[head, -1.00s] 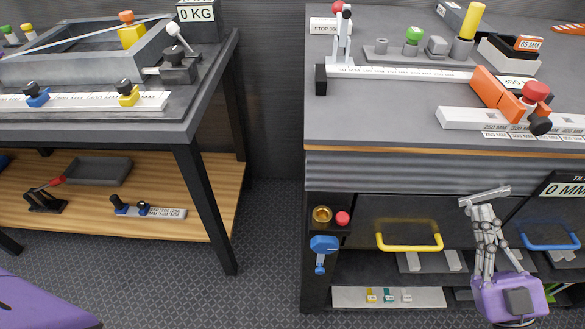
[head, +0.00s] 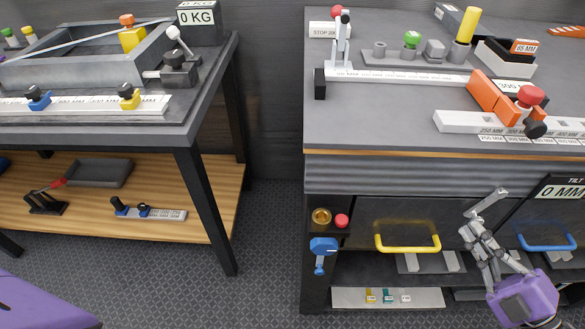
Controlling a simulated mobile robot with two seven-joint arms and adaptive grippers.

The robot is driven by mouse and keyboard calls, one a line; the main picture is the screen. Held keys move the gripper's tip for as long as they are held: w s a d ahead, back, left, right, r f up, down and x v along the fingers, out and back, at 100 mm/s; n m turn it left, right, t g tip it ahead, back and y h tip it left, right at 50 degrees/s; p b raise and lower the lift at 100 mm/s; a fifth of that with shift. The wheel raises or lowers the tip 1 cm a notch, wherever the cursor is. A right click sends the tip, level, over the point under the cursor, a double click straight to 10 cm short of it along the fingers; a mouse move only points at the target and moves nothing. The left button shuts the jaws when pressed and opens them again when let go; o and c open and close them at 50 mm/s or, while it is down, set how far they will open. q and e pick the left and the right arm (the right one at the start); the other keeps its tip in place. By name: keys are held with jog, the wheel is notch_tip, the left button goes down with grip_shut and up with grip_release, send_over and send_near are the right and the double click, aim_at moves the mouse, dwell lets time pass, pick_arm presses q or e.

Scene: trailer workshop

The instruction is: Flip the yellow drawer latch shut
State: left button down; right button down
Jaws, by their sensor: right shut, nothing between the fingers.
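The drawer with the yellow handle (head: 408,248) is dark-fronted and sits under the right workbench. A faint yellow mark shows on its front above the handle. I cannot clearly make out a separate latch on it; my right gripper covers part of the front near its right side. My right gripper (head: 486,204) has a purple body and grey fingers. My left gripper is not in view.
The blue-handled drawer (head: 547,246) is just right of my right gripper. A blue knob (head: 323,246) and a red button (head: 342,221) are left of the yellow handle. A lower shelf strip (head: 430,299) holds small coloured pieces. The floor (head: 265,230) between the benches is clear.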

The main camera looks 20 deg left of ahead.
pick_arm(q)
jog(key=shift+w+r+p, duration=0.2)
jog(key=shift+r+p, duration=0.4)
jog(key=shift+p, duration=0.1)
pick_arm(e)
jog(key=shift+w+d+f+n+g+h, duration=0.2)
jog(key=shift+d+f+n+g, duration=0.15)
jog(key=shift+n, duration=0.4)
jog(key=shift+w+d+f+n+g+h, duration=0.1)
jog(key=shift+d+f+n+g+h, duration=0.2)
jog(key=shift+n, duration=0.5)
jog(key=shift+w+d+f+n+g+h, duration=0.1)
jog(key=shift+d+f+n+g, duration=0.15)
jog(key=shift+n+g, duration=0.35)
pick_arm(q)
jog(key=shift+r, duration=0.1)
